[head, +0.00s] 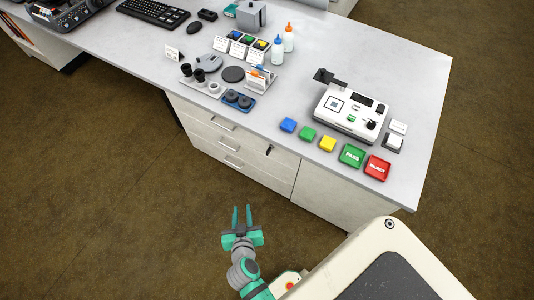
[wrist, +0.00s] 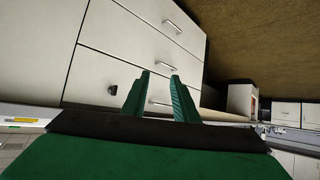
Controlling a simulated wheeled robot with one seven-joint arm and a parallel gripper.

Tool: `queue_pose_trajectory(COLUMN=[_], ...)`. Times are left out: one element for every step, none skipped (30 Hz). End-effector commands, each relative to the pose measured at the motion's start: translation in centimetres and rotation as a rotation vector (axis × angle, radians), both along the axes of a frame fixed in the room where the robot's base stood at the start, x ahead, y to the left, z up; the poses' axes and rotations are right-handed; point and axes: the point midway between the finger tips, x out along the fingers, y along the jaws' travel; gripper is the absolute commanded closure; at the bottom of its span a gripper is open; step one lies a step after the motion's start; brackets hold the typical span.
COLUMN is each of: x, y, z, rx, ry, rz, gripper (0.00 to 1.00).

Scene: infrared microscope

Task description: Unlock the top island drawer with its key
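The island's top drawer (head: 213,122) is shut, with a bar handle (head: 224,124) near its middle. A small dark key (head: 269,150) sticks out of the front near the drawer's right end. In the wrist view, which is upside down, the key (wrist: 112,89) shows left of my fingers on the top drawer front (wrist: 98,72). My gripper (head: 242,208) is open and empty, in front of the drawers and apart from them. Its two green fingers (wrist: 160,76) point towards the drawer fronts. The key's turn angle is too small to tell.
Two more shut drawers with handles (head: 228,147) (head: 233,162) lie below. A plain panel (head: 335,192) is to their right. The brown floor (head: 130,210) before the drawers is clear.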

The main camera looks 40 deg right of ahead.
Motion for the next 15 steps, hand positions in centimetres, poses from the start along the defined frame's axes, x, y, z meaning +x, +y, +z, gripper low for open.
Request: queue_pose_trajectory(x=[1.9, 2.6, 3.7, 4.4, 5.1, 5.9, 6.4, 7.0, 7.6, 8.0, 8.3, 8.7, 8.9, 9.1, 9.3], y=[-1.3, -2.1, -3.3, -4.1, -5.0, -6.1, -6.9, -7.7, -8.6, -9.2, -9.7, -10.4, -10.8, -11.1, -11.5], z=[0.0, -0.1, 0.0, 0.2, 0.4, 0.8, 1.1, 1.5, 2.1, 2.5, 2.9, 3.4, 3.8, 4.1, 4.5], rx=[-0.013, -0.02, -0.031, -0.039, -0.048, -0.06, -0.069, -0.077, -0.088, -0.095, -0.101, -0.11, -0.115, -0.12, -0.125], ry=[-0.005, -0.005, -0.011, -0.017, -0.024, -0.035, -0.046, -0.058, -0.074, -0.086, -0.097, -0.114, -0.124, -0.133, -0.144], rz=[-0.062, -0.103, -0.16, -0.205, -0.248, -0.306, -0.349, -0.39, -0.44, -0.475, -0.508, -0.546, -0.571, -0.592, -0.617], gripper=[0.73, 0.73, 0.73, 0.73, 0.73, 0.73, 0.73, 0.73, 0.73, 0.73, 0.73, 0.73, 0.73, 0.73, 0.73])
